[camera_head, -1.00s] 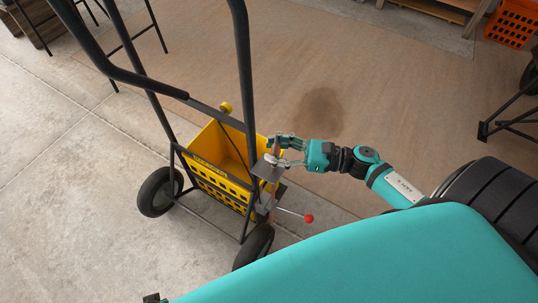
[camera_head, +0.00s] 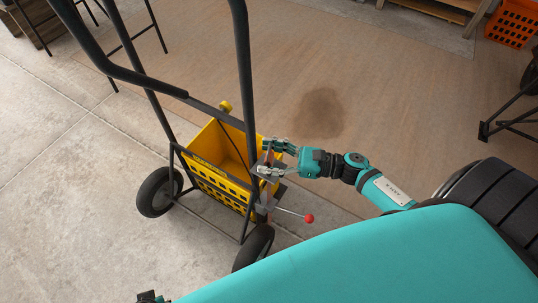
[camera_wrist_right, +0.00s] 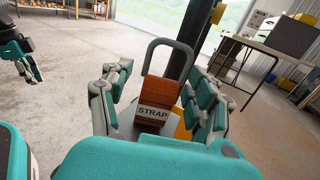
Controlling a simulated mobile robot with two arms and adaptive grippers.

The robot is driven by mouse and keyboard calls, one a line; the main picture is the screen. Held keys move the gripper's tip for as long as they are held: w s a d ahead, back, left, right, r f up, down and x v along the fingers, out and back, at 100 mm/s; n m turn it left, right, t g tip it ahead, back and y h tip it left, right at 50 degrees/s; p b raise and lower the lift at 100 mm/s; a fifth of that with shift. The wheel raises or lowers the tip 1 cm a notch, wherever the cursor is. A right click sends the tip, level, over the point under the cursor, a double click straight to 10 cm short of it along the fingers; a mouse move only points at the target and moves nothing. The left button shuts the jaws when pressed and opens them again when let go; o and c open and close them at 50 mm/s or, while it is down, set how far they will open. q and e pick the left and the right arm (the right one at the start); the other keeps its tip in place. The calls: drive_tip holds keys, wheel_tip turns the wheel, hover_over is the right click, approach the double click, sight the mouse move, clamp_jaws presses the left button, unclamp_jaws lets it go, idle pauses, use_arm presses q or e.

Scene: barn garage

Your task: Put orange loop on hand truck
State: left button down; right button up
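The orange loop is an orange-brown strap with a "STRAP" label (camera_wrist_right: 154,113), standing in the middle of the right wrist view. My right gripper (camera_head: 271,158) is at the near right side of the hand truck (camera_head: 247,75), by a small grey bracket. In the right wrist view my right gripper (camera_wrist_right: 160,100) has its fingers spread left and right of the strap, with gaps.
A yellow crate (camera_head: 207,147) sits in the hand truck. A lever with a red knob (camera_head: 309,218) sticks out on its right. An orange crate (camera_head: 513,22) stands at the far right.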

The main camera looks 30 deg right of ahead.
drive_tip(key=shift+s+d, duration=0.1)
use_arm(q)
drive_tip(key=shift+w+b+v, duration=0.25)
drive_tip(key=shift+b+v, duration=0.05)
drive_tip(key=shift+v, duration=0.65)
use_arm(e)
drive_tip(key=v, duration=1.1)
drive_tip(key=shift+s+d, duration=0.25)
drive_tip(key=shift+d, duration=0.05)
drive_tip(key=shift+r, duration=0.1)
use_arm(q)
drive_tip(key=shift+w+r, duration=0.1)
drive_tip(key=shift+w, duration=0.25)
drive_tip(key=shift+s, duration=0.1)
drive_tip(key=shift+s, duration=0.35)
